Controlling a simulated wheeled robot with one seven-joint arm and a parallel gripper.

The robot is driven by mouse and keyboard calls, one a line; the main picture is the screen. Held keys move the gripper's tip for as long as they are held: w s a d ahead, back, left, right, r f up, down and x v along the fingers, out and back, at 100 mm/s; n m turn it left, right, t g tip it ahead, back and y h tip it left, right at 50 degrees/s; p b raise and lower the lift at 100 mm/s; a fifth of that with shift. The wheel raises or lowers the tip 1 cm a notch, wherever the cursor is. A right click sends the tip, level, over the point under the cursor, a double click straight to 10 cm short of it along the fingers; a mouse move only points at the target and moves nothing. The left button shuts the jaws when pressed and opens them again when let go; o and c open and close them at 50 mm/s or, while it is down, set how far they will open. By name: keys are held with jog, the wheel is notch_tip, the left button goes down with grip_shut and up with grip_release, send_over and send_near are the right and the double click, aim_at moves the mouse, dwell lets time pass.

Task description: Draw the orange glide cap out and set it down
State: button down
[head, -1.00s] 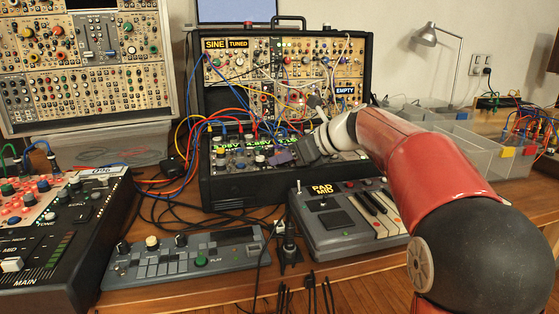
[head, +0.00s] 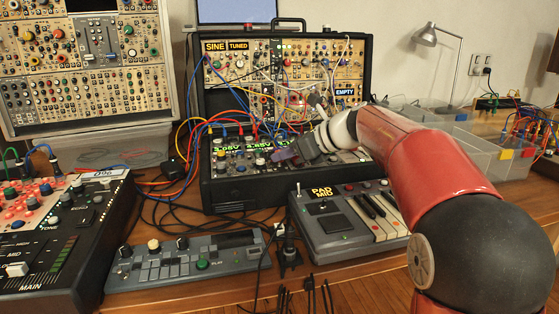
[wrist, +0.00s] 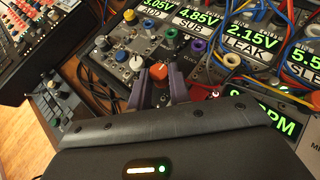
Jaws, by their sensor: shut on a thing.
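The orange glide cap (wrist: 159,71) shows between the two purple fingertips of my gripper (wrist: 160,77) in the wrist view. My gripper is shut on the cap. Whether the cap's lower end is still on its shaft cannot be told, as the fingers hide it. In the head view my gripper (head: 284,154) is over the front panel of the black synth case (head: 290,190), below the green displays, and the cap cannot be made out there.
Patch cables (head: 262,118) run behind my gripper. A keyboard unit (head: 336,226) and a grey controller (head: 180,262) stand in front. Clear bins (head: 490,160) stand right.

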jog(key=shift+r+p, duration=0.55)
jog(key=shift+r, duration=0.1)
jog(key=shift+r+p, duration=0.45)
jog(key=shift+r, duration=0.25)
